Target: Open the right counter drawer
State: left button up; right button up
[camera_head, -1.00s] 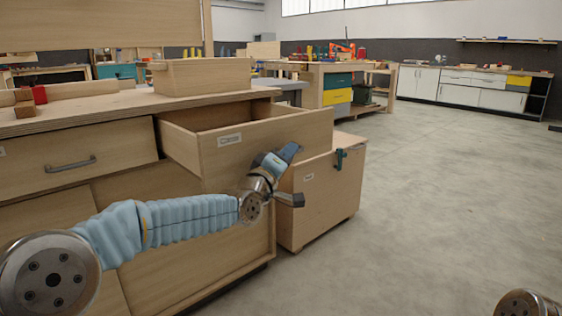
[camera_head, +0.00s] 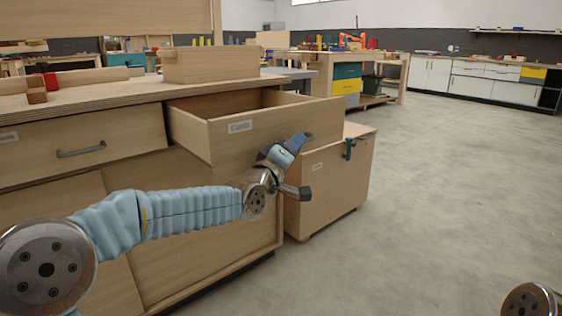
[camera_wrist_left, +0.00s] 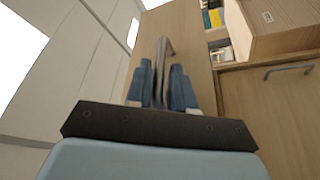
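The right counter drawer (camera_head: 270,134) stands pulled out from the wooden counter, with its open top and part of its inside showing in the head view. A label is on its front. My left gripper (camera_head: 297,165) is at the drawer's front. In the left wrist view, its two blue fingers (camera_wrist_left: 163,88) stand close on either side of a grey bar handle (camera_wrist_left: 167,50) on a wooden front and appear closed on it. In the head view the gripper hides this handle. My right gripper is out of view; only a metal part of my right arm shows at the bottom right.
A closed drawer with a grey handle (camera_head: 81,149) is to the left. A wooden box (camera_head: 209,65) and red block (camera_head: 50,81) are on the counter. A wooden chest (camera_head: 330,180) with a green latch stands beside the counter. The concrete floor (camera_head: 440,190) to the right is clear.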

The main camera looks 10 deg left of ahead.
pick_arm(q)
jog(key=v, duration=1.2)
jog(key=shift+f+b, duration=0.15)
jog(key=shift+b, duration=0.2)
notch_tip(320, 180, down, 36)
jog(key=s+d+m+g+y, duration=0.1)
jog(key=m+g+y, duration=0.1)
jog(key=g, duration=0.7)
jog(key=s+d+f+m+g, duration=0.3)
jog(key=s+f+g, duration=0.6)
jog(key=s+f, duration=1.45)
notch_tip(320, 180, up, 16)
jog(key=m+p, duration=0.1)
jog(key=p, duration=1.5)
jog(key=shift+a+r, duration=0.25)
jog(key=shift+a, duration=0.15)
